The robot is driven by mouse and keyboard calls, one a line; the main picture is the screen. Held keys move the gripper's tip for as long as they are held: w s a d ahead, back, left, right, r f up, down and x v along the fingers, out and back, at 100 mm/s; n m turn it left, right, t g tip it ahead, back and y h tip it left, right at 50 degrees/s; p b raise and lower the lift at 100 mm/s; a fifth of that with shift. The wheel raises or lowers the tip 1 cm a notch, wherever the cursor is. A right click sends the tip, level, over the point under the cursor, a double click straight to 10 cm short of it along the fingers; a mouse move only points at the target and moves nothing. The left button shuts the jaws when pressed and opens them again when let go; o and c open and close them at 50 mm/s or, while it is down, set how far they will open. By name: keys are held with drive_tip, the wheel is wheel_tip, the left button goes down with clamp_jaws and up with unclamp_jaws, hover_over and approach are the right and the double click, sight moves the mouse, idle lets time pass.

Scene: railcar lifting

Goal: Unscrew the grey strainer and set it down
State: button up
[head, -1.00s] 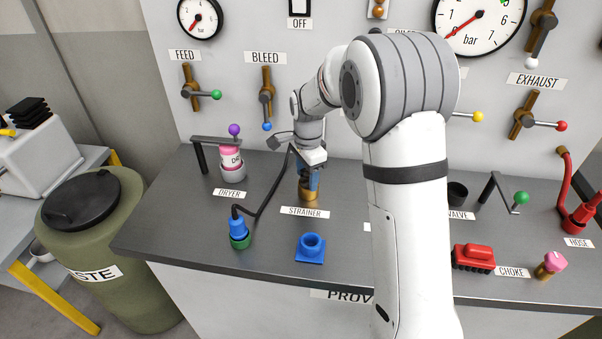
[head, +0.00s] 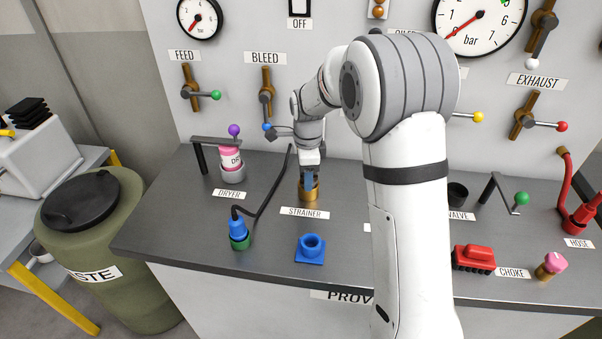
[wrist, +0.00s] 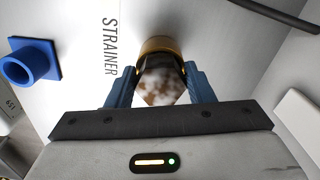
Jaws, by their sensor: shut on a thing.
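The strainer (wrist: 161,86) sits in a brass ring-shaped socket (head: 309,195) behind the STRAINER label. In the wrist view its visible top looks mottled white and brown with facets, and the brass rim (wrist: 160,44) curves around its far side. My gripper (head: 309,181) points down over the socket. In the wrist view my gripper (wrist: 160,78) has its two blue fingers closed on either side of the strainer. The strainer's lower part is hidden inside the socket, and the fingers cover much of it in the head view.
A blue square-based socket (head: 311,249) stands in front on the grey bench (head: 180,235). A blue plug (head: 238,229) with a black cable is at the front left. The pink dryer canister (head: 231,160) under a bracket stands left. An olive waste drum (head: 95,250) is beside the bench.

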drive_tip(key=n, duration=0.4)
drive_tip(key=shift+s, duration=0.2)
drive_tip(key=n, duration=0.3)
drive_tip(key=shift+n, duration=0.4)
drive_tip(key=n, duration=0.7)
drive_tip(key=shift+r, duration=0.15)
drive_tip(key=o, duration=0.7)
drive_tip(key=shift+w+a, duration=0.1)
drive_tip(key=shift+a, duration=0.05)
drive_tip(key=shift+c, duration=0.2)
